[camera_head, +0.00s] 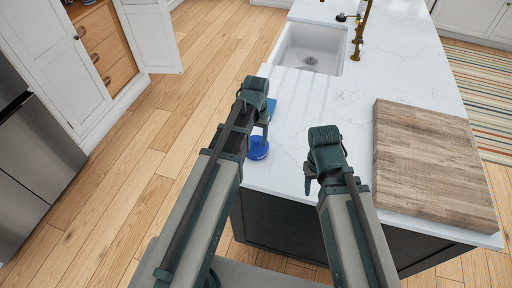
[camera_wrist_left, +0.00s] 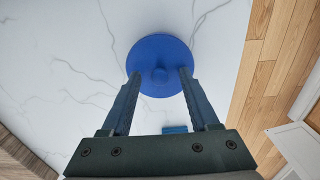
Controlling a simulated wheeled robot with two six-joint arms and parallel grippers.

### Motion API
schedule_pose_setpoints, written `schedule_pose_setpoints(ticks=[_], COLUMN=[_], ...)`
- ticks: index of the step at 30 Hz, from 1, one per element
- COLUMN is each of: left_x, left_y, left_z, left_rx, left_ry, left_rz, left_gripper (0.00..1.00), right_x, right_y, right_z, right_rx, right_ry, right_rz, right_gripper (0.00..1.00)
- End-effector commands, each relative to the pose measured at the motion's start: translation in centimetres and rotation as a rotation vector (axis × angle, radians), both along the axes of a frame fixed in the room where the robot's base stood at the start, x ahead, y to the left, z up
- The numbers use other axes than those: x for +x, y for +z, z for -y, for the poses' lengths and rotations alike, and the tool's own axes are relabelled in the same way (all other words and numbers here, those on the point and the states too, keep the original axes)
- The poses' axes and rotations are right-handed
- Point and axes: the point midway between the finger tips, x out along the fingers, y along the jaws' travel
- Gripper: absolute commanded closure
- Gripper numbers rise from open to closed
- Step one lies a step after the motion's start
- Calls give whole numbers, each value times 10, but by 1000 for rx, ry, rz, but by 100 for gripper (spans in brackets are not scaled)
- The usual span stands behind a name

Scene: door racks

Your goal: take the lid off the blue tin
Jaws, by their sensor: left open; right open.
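A round blue lid (camera_wrist_left: 160,52) with a small knob in its middle fills the top centre of the left wrist view. It also shows as a blue disc (camera_head: 258,150) near the left edge of the counter in the head view. The tin's body under it is hidden in the wrist view. My left gripper (camera_head: 263,134) is open above the lid. Its fingertips (camera_wrist_left: 160,74) are on either side of the knob, apart from it, and overlap the lid's rim in the picture. My right gripper (camera_head: 309,184) is open and empty over the counter's front edge.
A flat-looking blue object (camera_head: 271,108) lies behind the left gripper, partly hidden. A thick wooden board (camera_head: 425,155) lies on the right of the white counter (camera_head: 345,100). A sink (camera_head: 310,50) with a brass tap (camera_head: 360,30) is at the back. Wooden floor lies left.

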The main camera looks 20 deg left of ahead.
Motion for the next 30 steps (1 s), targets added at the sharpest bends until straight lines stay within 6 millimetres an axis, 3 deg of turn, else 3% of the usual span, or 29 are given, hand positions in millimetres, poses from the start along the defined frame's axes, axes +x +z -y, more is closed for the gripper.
schedule_pose_setpoints(ticks=[3,13,30], left_x=[0,0,0], left_y=[1,1,10], left_z=[0,0,0], left_rx=[0,0,0], left_ry=[0,0,0], left_rz=[0,0,0], left_gripper=[42,100,100], right_x=[0,0,0], right_y=[1,1,10], right_z=[0,0,0], right_rx=[0,0,0], right_ry=[0,0,0], right_rz=[0,0,0], right_gripper=[50,50,50])
